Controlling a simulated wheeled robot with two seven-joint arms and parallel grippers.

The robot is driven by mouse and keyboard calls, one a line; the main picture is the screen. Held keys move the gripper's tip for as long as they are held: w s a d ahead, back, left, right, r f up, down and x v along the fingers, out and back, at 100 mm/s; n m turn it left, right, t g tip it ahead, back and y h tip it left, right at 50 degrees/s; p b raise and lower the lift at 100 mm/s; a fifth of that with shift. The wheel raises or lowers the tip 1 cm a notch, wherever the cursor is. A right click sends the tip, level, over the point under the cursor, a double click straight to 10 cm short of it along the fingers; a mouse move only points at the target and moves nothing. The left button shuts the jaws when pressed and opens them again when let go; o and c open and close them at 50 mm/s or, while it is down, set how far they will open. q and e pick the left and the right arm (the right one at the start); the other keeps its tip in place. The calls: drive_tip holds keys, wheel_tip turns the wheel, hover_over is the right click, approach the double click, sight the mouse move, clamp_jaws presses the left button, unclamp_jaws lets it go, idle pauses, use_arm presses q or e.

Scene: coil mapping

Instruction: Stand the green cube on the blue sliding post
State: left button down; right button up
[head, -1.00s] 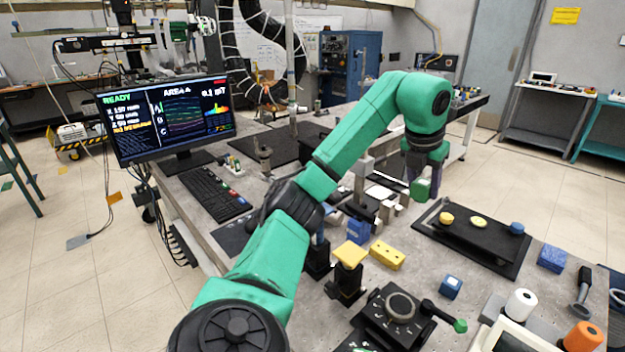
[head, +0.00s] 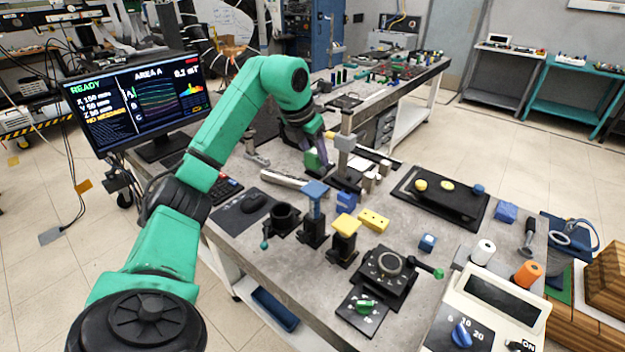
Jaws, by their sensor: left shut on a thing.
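My left gripper (head: 319,153) is shut on the green cube (head: 313,162), left of the middle of the head view. The fingers hide part of the cube. The blue sliding post (head: 315,204) stands on the bench with a flat blue square top (head: 315,188). In the picture the cube is straight above this top, with a gap between them. How far apart they are in depth I cannot tell. My right gripper is not in view.
A yellow-topped post (head: 345,225) stands right of the blue post. A yellow block (head: 374,220) and a blue block (head: 346,199) lie close by. A grey metal fixture (head: 346,142) stands just right of the gripper. A black tray (head: 440,199) lies farther right.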

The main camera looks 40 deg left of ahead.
sight(311, 168)
use_arm(q)
wheel_tip(311, 168, down, 6)
drive_tip(key=shift+d+f, duration=0.1)
drive_tip(key=shift+f, duration=0.35)
drive_tip(key=shift+s+f, duration=0.1)
drive_tip(key=shift+c, duration=1.7)
unclamp_jaws()
drive_tip(key=shift+r, duration=0.2)
drive_tip(key=shift+s+r, duration=0.1)
drive_tip(key=shift+r, duration=0.2)
drive_tip(key=v, duration=1.1)
